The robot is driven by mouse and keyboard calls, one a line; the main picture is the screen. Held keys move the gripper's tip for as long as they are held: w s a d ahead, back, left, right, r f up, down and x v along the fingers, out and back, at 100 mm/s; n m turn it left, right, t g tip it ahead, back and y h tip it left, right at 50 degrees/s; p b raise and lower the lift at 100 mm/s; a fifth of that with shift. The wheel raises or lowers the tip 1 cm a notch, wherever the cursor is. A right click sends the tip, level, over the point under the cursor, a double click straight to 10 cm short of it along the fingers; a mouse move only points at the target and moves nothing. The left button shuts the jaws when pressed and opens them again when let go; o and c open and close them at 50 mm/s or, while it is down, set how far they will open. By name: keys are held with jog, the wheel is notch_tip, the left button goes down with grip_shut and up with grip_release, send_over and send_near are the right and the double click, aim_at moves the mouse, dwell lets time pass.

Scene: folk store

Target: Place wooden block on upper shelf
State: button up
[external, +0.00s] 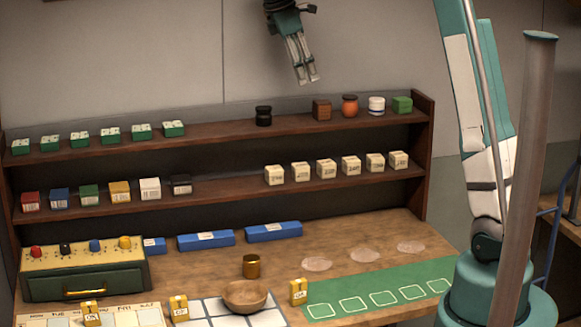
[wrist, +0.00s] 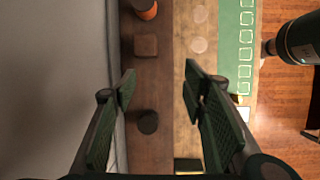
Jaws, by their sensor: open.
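The wooden block (external: 322,110) is a small brown cube standing on the upper shelf (external: 220,128), between the black jar and the orange jar. In the wrist view the block (wrist: 146,45) lies ahead of the fingertips, seen from above on the dark shelf board. My gripper (external: 306,81) hangs above the upper shelf, over the stretch between the black jar and the block. It is open and empty, and the wrist view shows its two green-padded fingers (wrist: 160,82) spread apart. It does not touch the block.
The upper shelf is bare between the green-and-white boxes (external: 111,134) and the black jar. Small cartons (external: 326,168) line the lower shelf.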

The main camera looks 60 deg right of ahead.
jog(key=s+a+m+t, duration=0.15)
jog(key=s+a, duration=0.25)
jog(key=a, duration=0.5)
jog(key=s+a+m+t, duration=0.15)
jog(key=s+a, duration=0.25)
jog(key=a, duration=0.4)
jog(key=s+a+m+t, duration=0.15)
jog(key=s+a, duration=0.25)
jog(key=a, duration=0.5)
jog(key=s+a+f+m+t+y, duration=0.1)
jog(key=s+a+f+m+t, duration=0.1)
jog(key=s+a+f, duration=0.3)
jog(key=s+a+f+m+t+y, duration=0.2)
jog(key=s+a+f, duration=0.3)
jog(key=s+a, duration=0.6)
jog(key=shift+a+f+t, duration=0.4)
jog(key=shift+a+t, duration=0.05)
jog(key=shift+a, duration=0.8)
jog(key=shift+s, duration=0.1)
